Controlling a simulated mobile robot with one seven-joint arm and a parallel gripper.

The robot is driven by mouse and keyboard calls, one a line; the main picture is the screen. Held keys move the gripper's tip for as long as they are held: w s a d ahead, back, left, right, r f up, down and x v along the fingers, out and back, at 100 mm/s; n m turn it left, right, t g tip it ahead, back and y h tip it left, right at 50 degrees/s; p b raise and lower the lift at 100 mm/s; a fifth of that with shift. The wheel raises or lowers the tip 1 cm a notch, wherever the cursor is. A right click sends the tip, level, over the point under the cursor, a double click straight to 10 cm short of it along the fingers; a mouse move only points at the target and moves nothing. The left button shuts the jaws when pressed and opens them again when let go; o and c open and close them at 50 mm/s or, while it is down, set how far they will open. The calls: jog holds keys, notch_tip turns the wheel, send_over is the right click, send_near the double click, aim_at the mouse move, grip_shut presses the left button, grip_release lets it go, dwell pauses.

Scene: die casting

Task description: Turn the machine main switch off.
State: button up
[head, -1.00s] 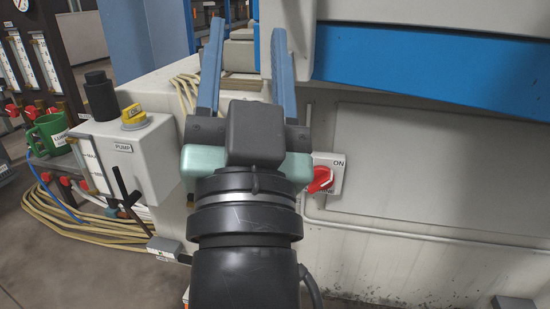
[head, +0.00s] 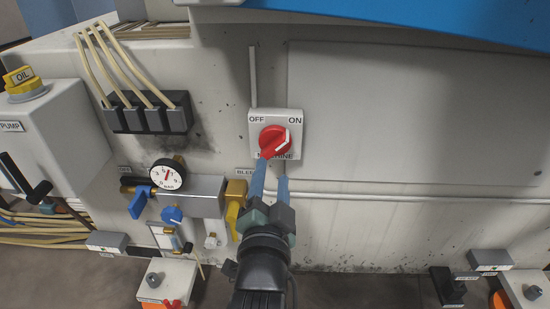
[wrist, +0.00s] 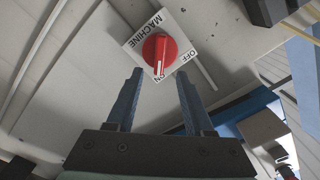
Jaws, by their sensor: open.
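The machine main switch is a red rotary knob (head: 274,141) on a white plate (head: 291,117) on the machine's side wall. The plate reads OFF at upper left, ON at upper right and MACHINE below. The knob's white mark points toward ON; the wrist view also shows the knob (wrist: 159,50) with its mark toward ON. My gripper (head: 271,174) is open and empty, its blue fingers reaching up to the knob's lower edge and covering part of the MACHINE lettering. In the wrist view, my gripper (wrist: 160,76) has the knob ahead, roughly between its fingertips. I cannot tell whether they touch it.
A pressure gauge (head: 167,174) and a valve block with a yellow handle (head: 235,209) sit left of my gripper. A black connector block with cables (head: 147,113) is at upper left, beside the pump box (head: 62,135). The wall panel (head: 410,115) to the right is clear.

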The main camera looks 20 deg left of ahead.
aim_at(275, 151)
jog(key=b+x, duration=0.2)
jog(key=x, duration=0.5)
jog(key=shift+w+b, duration=0.25)
jog(key=shift+b, duration=0.1)
grip_shut()
